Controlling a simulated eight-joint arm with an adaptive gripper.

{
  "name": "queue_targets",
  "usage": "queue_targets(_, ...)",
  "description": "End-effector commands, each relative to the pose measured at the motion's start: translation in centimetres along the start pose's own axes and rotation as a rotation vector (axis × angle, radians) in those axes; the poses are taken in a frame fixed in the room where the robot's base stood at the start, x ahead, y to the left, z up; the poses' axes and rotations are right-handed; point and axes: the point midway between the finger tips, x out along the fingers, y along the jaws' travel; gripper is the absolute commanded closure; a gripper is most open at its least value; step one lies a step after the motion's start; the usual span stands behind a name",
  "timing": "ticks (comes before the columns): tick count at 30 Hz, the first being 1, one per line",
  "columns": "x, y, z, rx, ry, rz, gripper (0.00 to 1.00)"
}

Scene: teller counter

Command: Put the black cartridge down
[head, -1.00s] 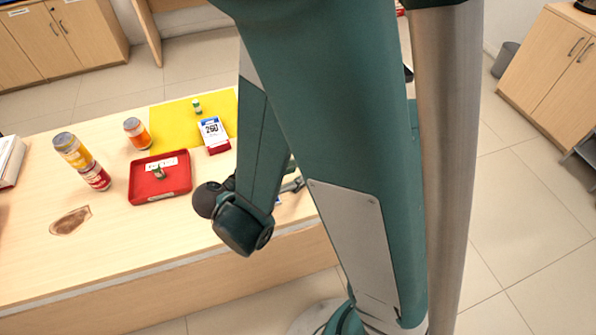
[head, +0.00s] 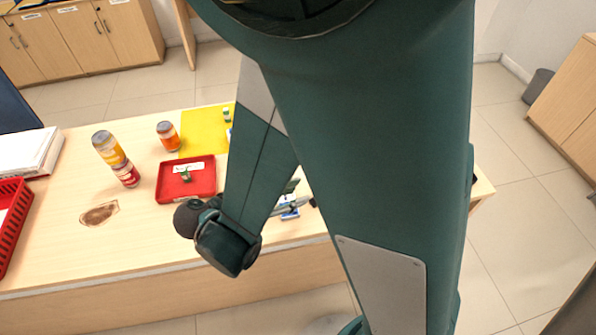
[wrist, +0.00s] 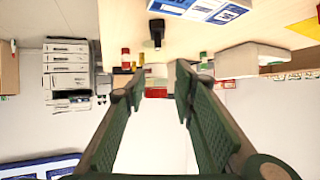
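A small dark object, likely the black cartridge (wrist: 157,32), shows at the top middle of the wrist view against the pale counter. It lies beyond my fingertips and looks apart from them. My gripper (wrist: 158,78) has its two green fingers spread, with nothing seen held between them. In the head view my gripper (head: 298,207) is mostly hidden behind my arm, low over the counter's front right part. A blue and white item (head: 288,212) lies by it and also shows in the wrist view (wrist: 200,8).
A red tray (head: 187,194) with a small green-topped item stands left of my arm. Stacked cans (head: 110,150), an orange jar (head: 168,135) and a yellow mat (head: 202,128) are behind. A brown stain (head: 100,213), white binder (head: 30,152) and red basket (head: 18,220) are left.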

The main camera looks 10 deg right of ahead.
Motion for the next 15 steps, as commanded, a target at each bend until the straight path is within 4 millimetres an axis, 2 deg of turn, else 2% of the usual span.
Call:
queue_targets(6,-1.27,0.01,-0.03,0.000,0.000,0.000,0.73)
queue_targets(15,-1.42,0.01,0.01,0.001,0.000,0.000,0.73)
